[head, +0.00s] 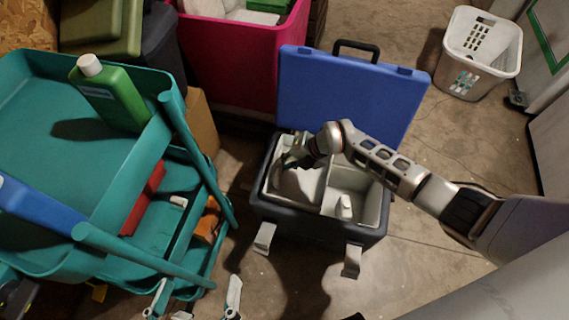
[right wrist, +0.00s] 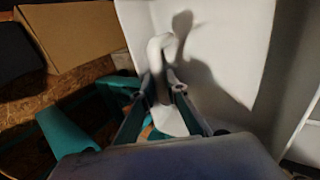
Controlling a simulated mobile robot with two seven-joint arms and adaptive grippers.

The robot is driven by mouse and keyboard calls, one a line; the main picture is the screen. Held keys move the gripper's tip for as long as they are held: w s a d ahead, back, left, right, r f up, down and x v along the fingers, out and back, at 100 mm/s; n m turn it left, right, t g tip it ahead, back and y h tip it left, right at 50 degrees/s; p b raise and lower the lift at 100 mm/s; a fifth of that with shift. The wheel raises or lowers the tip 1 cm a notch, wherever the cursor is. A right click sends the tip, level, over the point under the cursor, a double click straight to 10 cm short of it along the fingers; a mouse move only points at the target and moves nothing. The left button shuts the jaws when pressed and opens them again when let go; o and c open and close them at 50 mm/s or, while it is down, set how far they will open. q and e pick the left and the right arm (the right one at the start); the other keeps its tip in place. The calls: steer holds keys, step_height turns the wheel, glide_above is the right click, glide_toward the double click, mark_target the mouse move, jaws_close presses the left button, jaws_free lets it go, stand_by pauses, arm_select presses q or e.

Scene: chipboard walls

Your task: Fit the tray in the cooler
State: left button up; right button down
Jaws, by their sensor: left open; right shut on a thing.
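The cooler (head: 318,228) stands on the floor with a dark body and its blue lid (head: 345,95) open at the back. The light grey tray (head: 358,182), with a divider and a small upright knob on its right part, lies within the cooler's opening. I cannot tell whether it sits fully down or level. My right gripper (head: 288,160) reaches over the tray's left part. In the right wrist view, the gripper (right wrist: 163,95) is shut on a pale upright grip of the tray (right wrist: 218,45). My left gripper (head: 200,283) is open and empty low in the picture, left of the cooler.
A teal cart (head: 50,110) with a green bottle (head: 112,95) stands close on the left. A pink bin (head: 225,65) is behind the cooler. A white basket (head: 482,55) stands at the back right. Floor right of the cooler is clear.

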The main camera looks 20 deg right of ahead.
steer(key=shift+f, duration=0.1)
steer(key=shift+f+b, duration=0.4)
steer(key=shift+f, duration=0.55)
steer(key=shift+r, duration=0.15)
steer(key=shift+p, duration=0.3)
stand_by(0.4)
stand_by(0.4)
